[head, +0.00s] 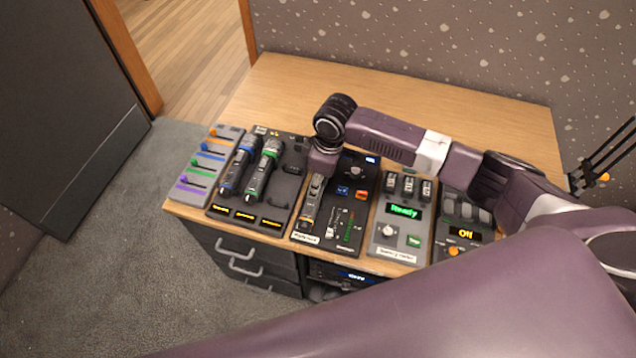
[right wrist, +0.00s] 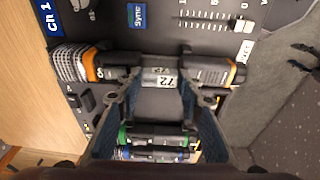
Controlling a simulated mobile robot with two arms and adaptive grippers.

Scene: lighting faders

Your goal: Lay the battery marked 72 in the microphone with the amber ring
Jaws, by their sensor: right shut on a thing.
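The microphone with the amber ring (right wrist: 92,66) lies across the upper part of the right wrist view, its mesh head to the left. In the head view its body (head: 308,212) shows partly below my right gripper (head: 316,176). In the right wrist view, my right gripper (right wrist: 161,82) is shut on the battery marked 72 (right wrist: 163,81). The battery is lined up with the microphone's middle, between its head end and its tail end. I cannot tell whether it touches the bottom of the compartment. My left gripper is not in view.
Microphones with a blue ring (head: 236,170) and a green ring (head: 262,170) lie to the left, beside a panel of coloured faders (head: 203,170). A charger reading Ready (head: 404,211) holds several batteries. Another unit reads Off (head: 461,235). The desk's back (head: 300,85) is clear.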

